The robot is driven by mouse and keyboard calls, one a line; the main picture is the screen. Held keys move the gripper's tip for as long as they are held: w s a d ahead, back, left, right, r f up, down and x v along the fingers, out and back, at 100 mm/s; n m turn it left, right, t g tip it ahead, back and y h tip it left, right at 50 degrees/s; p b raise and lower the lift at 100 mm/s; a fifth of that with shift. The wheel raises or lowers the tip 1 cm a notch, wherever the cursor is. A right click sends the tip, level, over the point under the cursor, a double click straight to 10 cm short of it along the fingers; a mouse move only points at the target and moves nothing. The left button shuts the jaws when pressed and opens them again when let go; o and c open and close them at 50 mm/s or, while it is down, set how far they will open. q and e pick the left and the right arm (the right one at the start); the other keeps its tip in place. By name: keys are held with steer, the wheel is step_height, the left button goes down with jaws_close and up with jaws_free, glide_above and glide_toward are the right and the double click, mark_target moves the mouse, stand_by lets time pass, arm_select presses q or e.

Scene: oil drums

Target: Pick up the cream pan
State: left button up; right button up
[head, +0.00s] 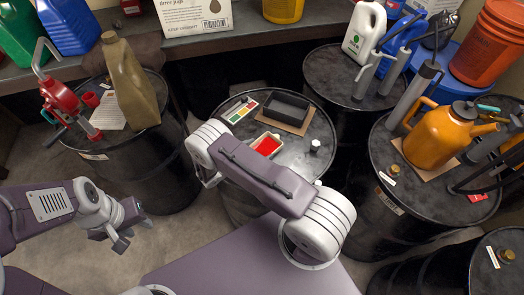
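A small cream-rimmed pan (256,143) with a red inside sits on the middle black drum (318,140), close to its front left. My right arm reaches over the front of this drum, and its forearm passes just in front of the pan. My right gripper (211,181) is at the drum's left edge, left of the pan and apart from it. It is mostly hidden behind the wrist, so its fingers do not show clearly. My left gripper (133,231) is open and empty over the floor at the lower left, far from the pan.
A black tray (285,106) on cardboard and a color card (240,109) lie behind the pan. A small white-topped item (315,145) stands right of it. An olive jug (130,85) and red pump (62,100) crowd the left drum. An orange can (437,137) stands on the right drum.

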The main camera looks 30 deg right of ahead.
steer(key=c, duration=0.4)
steer(key=shift+o, duration=0.2)
steer(key=shift+d+r, duration=0.1)
steer(key=shift+r, duration=0.3)
step_height(320, 180, up, 3)
steer(key=shift+w+b, duration=0.1)
steer(key=shift+b, duration=0.45)
steer(key=s+d+r+b, duration=0.1)
steer(key=s+d+r, duration=0.4)
steer(key=s, duration=0.5)
step_height(320, 180, up, 2)
steer(key=shift+s+d+r+b, duration=0.15)
steer(key=shift+d+b, duration=0.2)
steer(key=shift+d, duration=0.05)
